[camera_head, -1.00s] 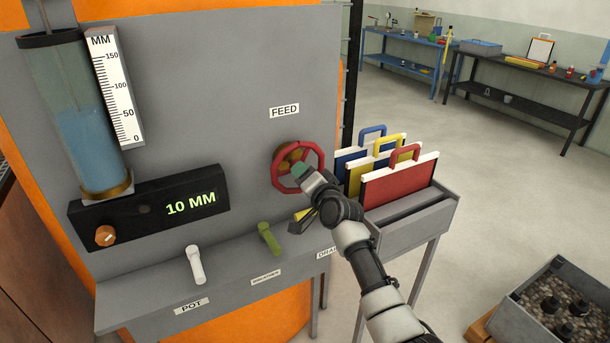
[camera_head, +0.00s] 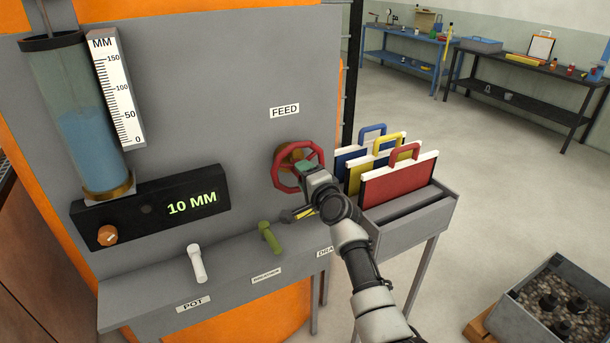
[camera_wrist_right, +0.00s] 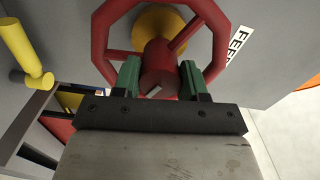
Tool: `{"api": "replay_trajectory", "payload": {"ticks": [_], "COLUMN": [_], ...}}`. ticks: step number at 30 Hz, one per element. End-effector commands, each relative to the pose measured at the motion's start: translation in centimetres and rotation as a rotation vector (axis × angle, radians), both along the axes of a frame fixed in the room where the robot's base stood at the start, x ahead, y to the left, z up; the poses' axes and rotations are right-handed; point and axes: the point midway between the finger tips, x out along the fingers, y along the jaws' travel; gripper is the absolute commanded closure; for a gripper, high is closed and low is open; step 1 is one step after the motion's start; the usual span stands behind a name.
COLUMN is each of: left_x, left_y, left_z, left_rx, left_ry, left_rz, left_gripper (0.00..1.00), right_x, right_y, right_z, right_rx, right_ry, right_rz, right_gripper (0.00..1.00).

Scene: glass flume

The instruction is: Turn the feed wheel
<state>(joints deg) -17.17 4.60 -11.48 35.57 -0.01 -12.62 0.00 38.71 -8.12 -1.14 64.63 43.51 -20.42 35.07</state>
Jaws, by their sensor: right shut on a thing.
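The red feed wheel (camera_head: 279,172) is on the grey panel under the FEED label (camera_head: 284,111), around a brass-coloured hub. The display (camera_head: 192,204) reads 10 MM. My left gripper is not in view.
A white lever (camera_head: 196,264), a green lever (camera_head: 269,237) and a partly hidden yellow lever sit on the ledge below. A rack (camera_head: 417,218) with coloured, handled plates stands close right of the wheel. A gauge cylinder (camera_head: 85,120) is at left. Open floor lies at right.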

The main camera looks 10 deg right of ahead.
Motion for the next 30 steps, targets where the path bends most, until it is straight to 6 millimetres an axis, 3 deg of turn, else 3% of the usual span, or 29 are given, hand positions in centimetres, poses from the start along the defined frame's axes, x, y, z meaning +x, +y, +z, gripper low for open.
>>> {"api": "replay_trajectory", "payload": {"ticks": [8,9,13,23,30], "left_x": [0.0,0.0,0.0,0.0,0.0], "left_y": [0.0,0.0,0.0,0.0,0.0], "left_z": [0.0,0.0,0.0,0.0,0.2], "left_rx": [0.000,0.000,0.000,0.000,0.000], "left_ry": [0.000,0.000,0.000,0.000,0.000], "left_rz": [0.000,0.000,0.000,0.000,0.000], "left_gripper": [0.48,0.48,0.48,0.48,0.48], "right_x": [0.0,0.0,0.0,-0.2,-2.4], "right_y": [0.1,0.1,0.1,0.0,-0.9], "right_z": [-0.1,-0.1,-0.1,0.0,-0.1], "right_rx": [0.000,0.000,-0.001,0.000,0.001], "right_ry": [0.004,0.004,0.002,0.000,0.000], "right_rz": [0.003,0.003,0.002,0.001,0.000], "right_gripper": [1.00,0.53,0.33,0.33,0.33]}}
